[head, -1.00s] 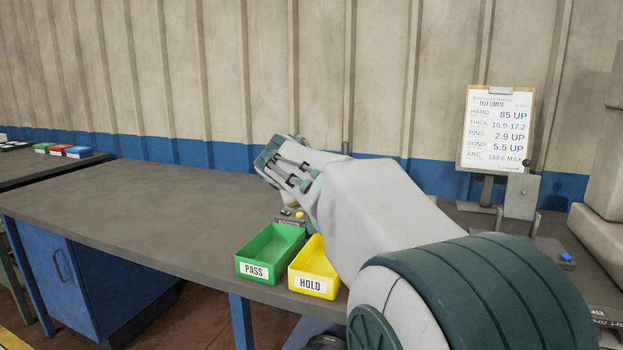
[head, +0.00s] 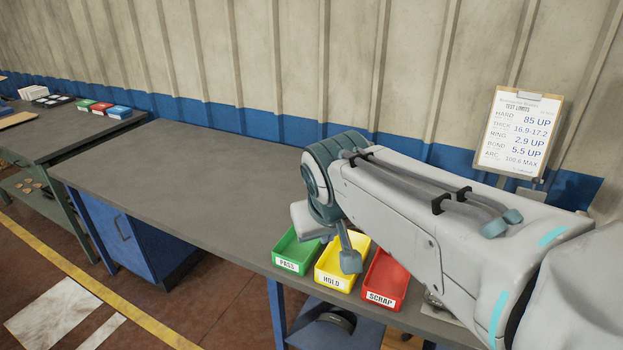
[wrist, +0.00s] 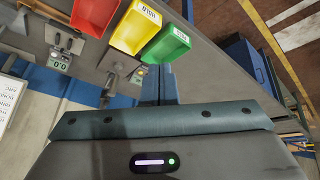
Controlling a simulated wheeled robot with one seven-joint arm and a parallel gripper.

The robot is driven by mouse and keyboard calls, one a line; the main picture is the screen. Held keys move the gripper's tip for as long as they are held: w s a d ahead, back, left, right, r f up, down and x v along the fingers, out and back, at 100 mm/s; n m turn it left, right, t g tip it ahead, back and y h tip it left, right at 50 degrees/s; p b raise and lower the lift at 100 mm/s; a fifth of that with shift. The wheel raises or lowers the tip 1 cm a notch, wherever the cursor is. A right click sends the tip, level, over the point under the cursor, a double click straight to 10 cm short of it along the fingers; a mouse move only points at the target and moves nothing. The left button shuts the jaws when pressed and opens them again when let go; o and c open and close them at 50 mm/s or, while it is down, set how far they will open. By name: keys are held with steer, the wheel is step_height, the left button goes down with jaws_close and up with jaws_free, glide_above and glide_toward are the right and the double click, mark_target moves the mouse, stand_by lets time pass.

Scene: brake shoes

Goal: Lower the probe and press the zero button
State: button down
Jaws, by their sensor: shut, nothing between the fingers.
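In the wrist view, my gripper (wrist: 158,68) is shut and empty, its teal fingers side by side near the green tray. A small grey instrument (wrist: 59,62) with a lit readout that looks like 0.0 stands at the left of the wrist view, apart from my fingers. A second small device (wrist: 115,68) with a yellow part beside it sits closer to my fingers. I cannot tell for sure which part is the probe or the zero button. In the head view, my arm covers the bench area where these instruments stand.
Green PASS (head: 297,250), yellow HOLD (head: 338,262) and red SCRAP (head: 387,280) trays stand in a row at the bench's front edge, beside and below my arm. A TEST LIMITS clipboard (head: 518,132) stands at the back right. The bench (head: 190,180) is clear to the left.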

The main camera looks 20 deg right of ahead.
steer(key=s+a+r+y+p, duration=0.1)
steer(key=s+a+r+p, duration=0.4)
steer(key=s+p, duration=0.2)
steer(key=shift+a+r+n+g+y+p, duration=0.15)
steer(key=shift+r+n+g+y+p, duration=0.25)
steer(key=shift+p, duration=0.55)
steer(key=shift+s, duration=0.1)
